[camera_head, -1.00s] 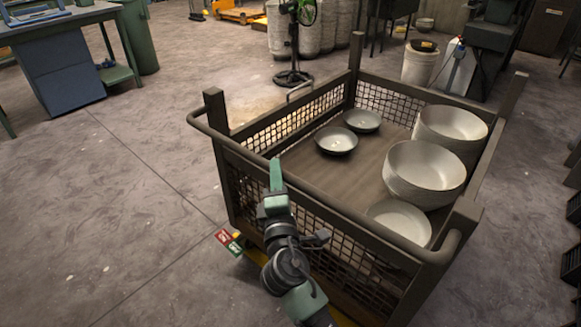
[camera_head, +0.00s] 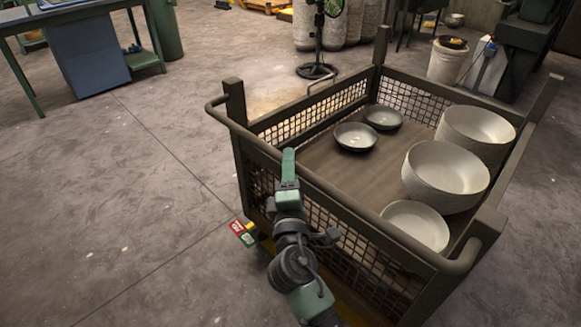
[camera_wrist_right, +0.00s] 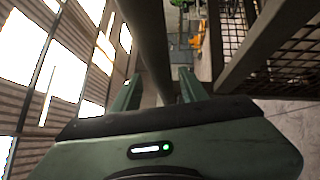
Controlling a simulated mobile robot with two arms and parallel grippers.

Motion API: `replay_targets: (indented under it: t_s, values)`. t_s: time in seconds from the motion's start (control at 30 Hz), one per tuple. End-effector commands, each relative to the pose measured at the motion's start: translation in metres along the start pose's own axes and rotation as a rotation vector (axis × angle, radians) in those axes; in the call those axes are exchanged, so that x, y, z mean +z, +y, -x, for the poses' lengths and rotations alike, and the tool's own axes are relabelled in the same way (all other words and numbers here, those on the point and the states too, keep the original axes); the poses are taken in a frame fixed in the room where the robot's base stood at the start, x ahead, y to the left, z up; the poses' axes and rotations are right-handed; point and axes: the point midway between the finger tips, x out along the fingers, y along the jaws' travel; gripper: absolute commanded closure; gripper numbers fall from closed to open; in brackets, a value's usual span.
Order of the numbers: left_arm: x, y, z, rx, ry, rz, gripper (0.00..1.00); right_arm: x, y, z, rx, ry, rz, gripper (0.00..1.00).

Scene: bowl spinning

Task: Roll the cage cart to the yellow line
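The cage cart (camera_head: 262,158), a dark frame with mesh walls, stands at the right of the head view, with a tubular handle (camera_head: 232,124) along its near side. My right gripper (camera_head: 288,162) is at this side, fingers pointing up. In the right wrist view, a bar (camera_wrist_right: 150,42), apparently the handle, runs between the two spread fingers (camera_wrist_right: 160,88); gaps show beside it, so the gripper looks open around it. A yellow strip (camera_head: 352,308) shows low by the cart; I cannot tell whether it is the yellow line or a cart part. My left gripper is out of view.
A blue-grey workbench (camera_head: 90,55) stands at the far left, a fan stand (camera_head: 318,68) and white bucket (camera_head: 447,62) behind.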

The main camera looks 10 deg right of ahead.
Motion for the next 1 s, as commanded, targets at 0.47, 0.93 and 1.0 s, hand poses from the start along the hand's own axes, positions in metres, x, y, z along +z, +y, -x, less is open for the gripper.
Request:
replay_targets:
  t_s: [0.47, 0.93, 1.0]
  values:
    - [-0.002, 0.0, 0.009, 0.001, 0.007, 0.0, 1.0, -0.001, -0.002, 0.058, -0.002, 0.002, 0.001, 0.57]
    - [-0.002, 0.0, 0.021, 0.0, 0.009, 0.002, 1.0, -0.002, 0.0, 0.078, 0.001, 0.002, 0.0, 0.57]
    - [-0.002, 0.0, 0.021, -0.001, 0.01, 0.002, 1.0, -0.002, 0.0, 0.078, 0.001, 0.002, 0.0, 0.57]
